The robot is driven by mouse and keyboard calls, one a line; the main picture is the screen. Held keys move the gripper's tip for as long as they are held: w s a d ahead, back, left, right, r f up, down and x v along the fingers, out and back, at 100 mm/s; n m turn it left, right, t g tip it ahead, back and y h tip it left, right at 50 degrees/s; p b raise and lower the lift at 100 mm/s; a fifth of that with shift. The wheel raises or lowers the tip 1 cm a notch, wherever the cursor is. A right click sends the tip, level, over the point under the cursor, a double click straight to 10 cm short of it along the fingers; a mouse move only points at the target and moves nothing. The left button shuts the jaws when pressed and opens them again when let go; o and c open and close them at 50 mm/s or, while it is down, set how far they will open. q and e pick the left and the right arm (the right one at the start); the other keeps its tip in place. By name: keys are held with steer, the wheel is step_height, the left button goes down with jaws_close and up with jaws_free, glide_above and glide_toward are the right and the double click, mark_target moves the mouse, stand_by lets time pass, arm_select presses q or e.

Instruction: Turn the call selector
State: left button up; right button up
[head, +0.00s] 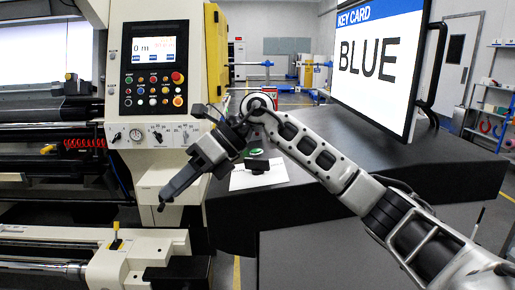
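My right gripper (167,195) reaches in from the right and points down and to the left, in front of the machine's cream lower housing. One dark finger shows clearly; the other cannot be made out, so its opening is unclear. No held object shows. No label names the call selector. Rotary knobs (136,135) sit on the machine's lower panel, above and left of the gripper. A small black block (257,165) with a green round part (256,151) behind it is on a white sheet (242,181), right of the gripper. My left gripper is out of view.
The control panel (153,66) has a lit screen and coloured buttons. A large sign (376,62) reads "KEY CARD BLUE" and stands on the dark counter (440,165). Machine rollers (45,270) lie at lower left. A yellow-topped lever (116,236) stands below the gripper.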

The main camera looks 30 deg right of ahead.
steer(key=w+d+r+m+t+h, duration=0.15)
steer(key=d+r+h, duration=0.35)
steer(key=d+r, duration=0.5)
steer(key=m+h, duration=0.1)
steer(key=h, duration=0.3)
glide_toward(256, 159)
steer(key=shift+t, duration=0.45)
steer(key=x, duration=0.3)
steer(key=p+x, duration=0.1)
steer(key=x, duration=0.4)
steer(key=shift+s+f, duration=0.2)
steer(key=shift+f, duration=0.25)
jaws_close()
